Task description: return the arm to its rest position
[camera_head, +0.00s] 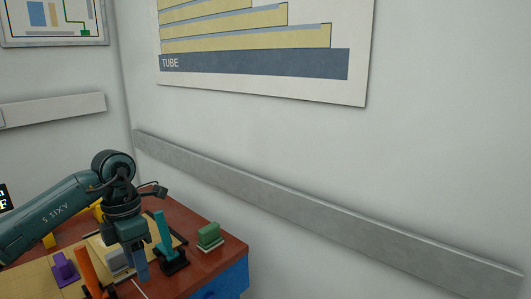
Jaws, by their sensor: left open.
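My left arm (50,215) comes in from the left in the head view. Its gripper (138,265) points down over the right part of a red-brown table (215,258). The jaws are open, and I see nothing held between them. The fingertips are small and partly overlap the things behind them, so their exact height above the table is hard to tell. My right arm and gripper are not in view.
Near the gripper are a teal upright post on a dark base (170,250), a green block (209,235), an orange bar (92,272) and a purple piece (64,268). A wall with a grey rail (300,212) and a tube poster (250,65) stands behind. Right of the table is clear.

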